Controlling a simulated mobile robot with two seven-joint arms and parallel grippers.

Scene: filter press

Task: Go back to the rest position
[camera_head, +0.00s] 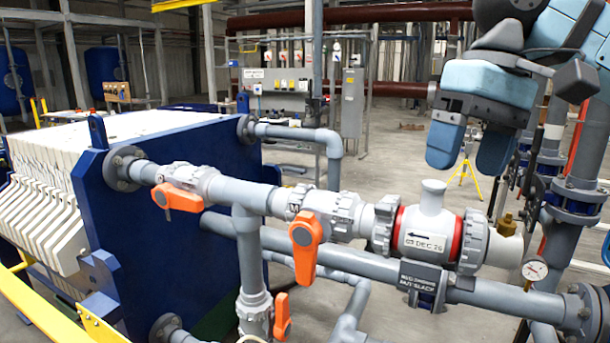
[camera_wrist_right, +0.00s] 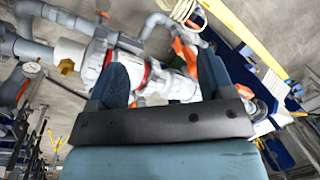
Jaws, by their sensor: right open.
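My right gripper (camera_head: 470,148) hangs in the upper right of the head view, with two blue fingers pointing down. The fingers are apart with nothing between them. It is above the grey pipe fitting with red rings (camera_head: 432,232) and does not touch it. In the right wrist view my right gripper (camera_wrist_right: 160,78) shows its two fingers spread, with pipework behind them. The fitting also shows in the right wrist view (camera_wrist_right: 98,62). My left gripper is in neither view.
The filter press with a blue end plate (camera_head: 185,190) and white plates (camera_head: 45,200) stands at left. Orange valve handles (camera_head: 306,247) (camera_head: 178,198) sit on the grey pipe. A pressure gauge (camera_head: 534,269) is at right.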

